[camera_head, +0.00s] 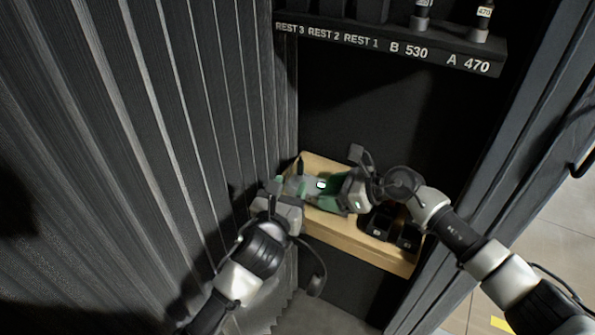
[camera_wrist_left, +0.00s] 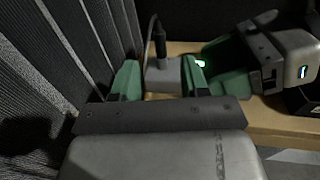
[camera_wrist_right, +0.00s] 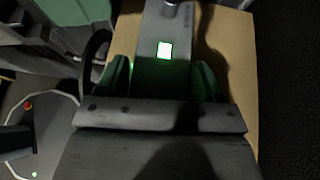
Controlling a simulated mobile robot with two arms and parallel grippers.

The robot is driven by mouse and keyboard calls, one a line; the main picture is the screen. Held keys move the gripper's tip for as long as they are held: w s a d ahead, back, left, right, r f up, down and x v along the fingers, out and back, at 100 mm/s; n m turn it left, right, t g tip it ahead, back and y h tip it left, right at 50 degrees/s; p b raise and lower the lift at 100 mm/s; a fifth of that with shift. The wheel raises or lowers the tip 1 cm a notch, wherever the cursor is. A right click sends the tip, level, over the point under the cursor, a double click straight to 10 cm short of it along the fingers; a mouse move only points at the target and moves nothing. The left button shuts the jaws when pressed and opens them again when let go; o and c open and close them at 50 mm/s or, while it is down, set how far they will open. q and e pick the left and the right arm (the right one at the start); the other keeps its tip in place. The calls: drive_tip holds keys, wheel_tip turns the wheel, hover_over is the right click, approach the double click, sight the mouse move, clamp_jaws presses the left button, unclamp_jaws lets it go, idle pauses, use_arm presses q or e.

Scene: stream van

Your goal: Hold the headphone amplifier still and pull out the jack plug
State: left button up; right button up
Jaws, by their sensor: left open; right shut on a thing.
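The headphone amplifier (camera_wrist_right: 168,25) is a grey box with a small lit display, lying on a wooden shelf. My right gripper (camera_wrist_right: 162,80) is shut on it, with a green finger on either side. The amplifier's grey end (camera_wrist_left: 163,75) shows in the left wrist view. The dark jack plug (camera_wrist_left: 160,45) stands upright there, with a cable rising from its top. My left gripper (camera_wrist_left: 161,78) is open; its green fingers appear left and right of the plug, not visibly touching it. In the head view the grippers hide much of the amplifier and the plug is hard to make out.
The wooden shelf (camera_head: 345,233) also carries black holders (camera_head: 377,222) at its right. Above is a dark rack (camera_head: 430,57) labelled REST 3 to A 470. A ribbed dark wall (camera_head: 150,120) rises close to my left gripper. A dark frame stands at the right.

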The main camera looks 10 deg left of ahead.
sight(299, 168)
use_arm(q)
drive_tip(key=w, duration=0.3)
drive_tip(key=w+d, duration=0.1)
drive_tip(key=w, duration=0.3)
drive_tip(key=shift+w+d, duration=0.15)
drive_tip(key=shift+d, duration=0.05)
drive_tip(key=shift+c, duration=0.2)
clamp_jaws()
